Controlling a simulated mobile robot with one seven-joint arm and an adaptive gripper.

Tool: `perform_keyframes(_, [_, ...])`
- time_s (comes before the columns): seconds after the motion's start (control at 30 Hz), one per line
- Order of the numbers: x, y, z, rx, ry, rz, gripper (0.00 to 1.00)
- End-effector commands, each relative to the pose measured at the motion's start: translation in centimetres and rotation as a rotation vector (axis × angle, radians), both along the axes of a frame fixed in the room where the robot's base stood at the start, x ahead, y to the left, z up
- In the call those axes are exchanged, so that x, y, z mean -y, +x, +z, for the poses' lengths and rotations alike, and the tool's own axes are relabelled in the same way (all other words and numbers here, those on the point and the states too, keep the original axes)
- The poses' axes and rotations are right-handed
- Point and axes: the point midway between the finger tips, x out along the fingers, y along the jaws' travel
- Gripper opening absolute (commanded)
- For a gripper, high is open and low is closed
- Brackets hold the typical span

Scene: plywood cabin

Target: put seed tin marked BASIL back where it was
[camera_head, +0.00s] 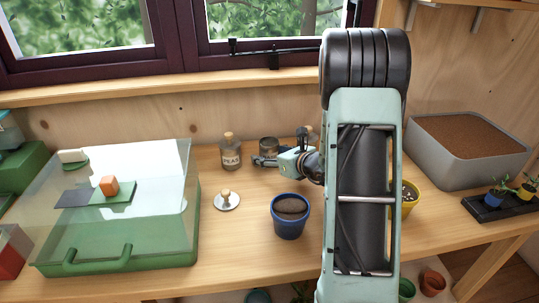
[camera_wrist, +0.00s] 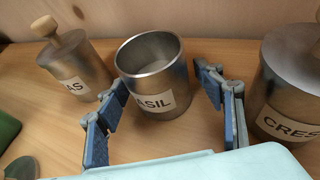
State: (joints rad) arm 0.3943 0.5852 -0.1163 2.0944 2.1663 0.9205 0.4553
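The BASIL seed tin (camera_wrist: 152,98) is a grey metal tin standing upright and lidless on the bench, its label partly cut off in the wrist view. In the head view the tin (camera_head: 268,144) is behind my gripper (camera_head: 264,161). In the wrist view my gripper (camera_wrist: 161,82) is open, with one blue finger on each side of the tin's front. A gap shows at the right finger; I cannot tell whether the left one touches. A round metal lid with a wooden knob (camera_head: 227,200) lies on the bench.
The PEAS tin (camera_head: 231,155) stands left of BASIL, and a tin reading CRES (camera_wrist: 290,85) stands close on the right. A blue pot of soil (camera_head: 289,226) is in front. A green box with a clear cover (camera_head: 125,255) fills the left; a grey soil tub (camera_head: 440,155) stands right.

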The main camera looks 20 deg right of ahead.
Motion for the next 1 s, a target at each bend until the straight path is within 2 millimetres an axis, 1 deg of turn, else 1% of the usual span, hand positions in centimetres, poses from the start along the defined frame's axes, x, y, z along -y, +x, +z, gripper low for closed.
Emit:
perform_keyframes(0.17, [0.0,0.0,0.1,0.000,0.000,0.000,0.62])
perform_keyframes(0.27, [0.0,0.0,0.6,0.000,0.000,0.000,0.62])
perform_keyframes(0.37, [0.6,-1.4,1.0,0.000,-0.001,-0.004,0.62])
perform_keyframes(0.6, [1.9,-6.2,3.2,0.001,-0.001,-0.005,0.62])
perform_keyframes(0.7, [2.3,-8.0,3.9,0.001,0.000,-0.004,0.62])
perform_keyframes(0.83, [2.7,-9.6,4.6,0.001,0.000,-0.002,0.62])
perform_keyframes(1.0, [2.9,-10.6,4.9,0.000,0.001,-0.001,0.62])
